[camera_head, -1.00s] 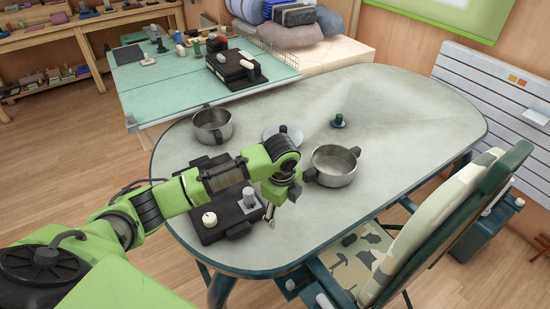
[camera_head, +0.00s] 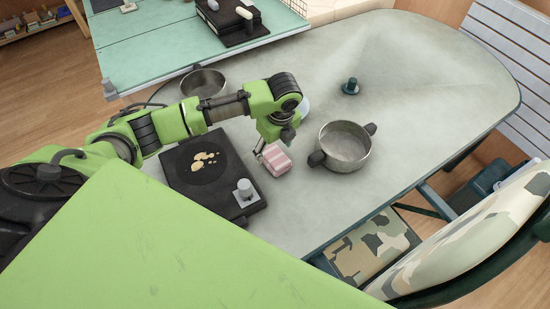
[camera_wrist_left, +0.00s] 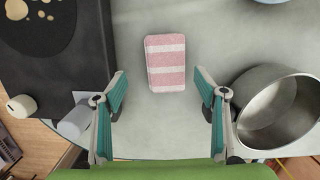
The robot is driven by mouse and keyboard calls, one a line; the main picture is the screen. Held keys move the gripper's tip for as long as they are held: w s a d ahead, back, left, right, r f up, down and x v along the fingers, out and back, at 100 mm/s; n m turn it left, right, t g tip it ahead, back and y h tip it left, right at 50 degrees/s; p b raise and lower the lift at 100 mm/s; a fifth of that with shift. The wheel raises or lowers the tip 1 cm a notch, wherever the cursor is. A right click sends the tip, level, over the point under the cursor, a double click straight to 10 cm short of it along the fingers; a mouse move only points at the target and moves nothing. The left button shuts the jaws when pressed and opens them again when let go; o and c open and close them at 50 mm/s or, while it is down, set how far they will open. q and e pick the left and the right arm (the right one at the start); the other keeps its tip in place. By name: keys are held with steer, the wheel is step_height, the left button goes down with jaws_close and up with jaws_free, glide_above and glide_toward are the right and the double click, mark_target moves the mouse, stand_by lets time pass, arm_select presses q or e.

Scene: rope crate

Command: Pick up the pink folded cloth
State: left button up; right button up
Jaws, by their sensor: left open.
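The pink folded cloth (camera_head: 275,160) has white stripes and lies on the grey-green table, between the black hot plate and a metal pot. It also shows in the left wrist view (camera_wrist_left: 166,63), upright in the picture, ahead of the fingertips and roughly centred between them. My left gripper (camera_head: 266,148) is over the table by the cloth and partly hides it in the head view. In the left wrist view its two teal fingers (camera_wrist_left: 161,90) are wide apart with nothing between them. My right gripper is in neither view.
The black hot plate (camera_head: 178,172) with pale spots is left of the cloth. The metal pot (camera_head: 345,142) with dark handles is to the right, close to the right finger in the wrist view. Another pot (camera_head: 203,83) and a small dark-green object (camera_head: 351,87) stand farther back. The table's right side is clear.

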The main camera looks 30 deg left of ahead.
mark_target(275, 157)
arm_select(q)
steer(key=shift+w+f, duration=0.2)
steer(key=shift+f, duration=0.8)
steer(key=f, duration=0.3)
steer(key=shift+w+f+p, duration=0.2)
steer(key=shift+w+p, duration=0.05)
steer(key=shift+p, duration=0.15)
steer(key=shift+a+f, duration=0.1)
steer(key=shift+f, duration=0.35)
steer(key=c, duration=1.2)
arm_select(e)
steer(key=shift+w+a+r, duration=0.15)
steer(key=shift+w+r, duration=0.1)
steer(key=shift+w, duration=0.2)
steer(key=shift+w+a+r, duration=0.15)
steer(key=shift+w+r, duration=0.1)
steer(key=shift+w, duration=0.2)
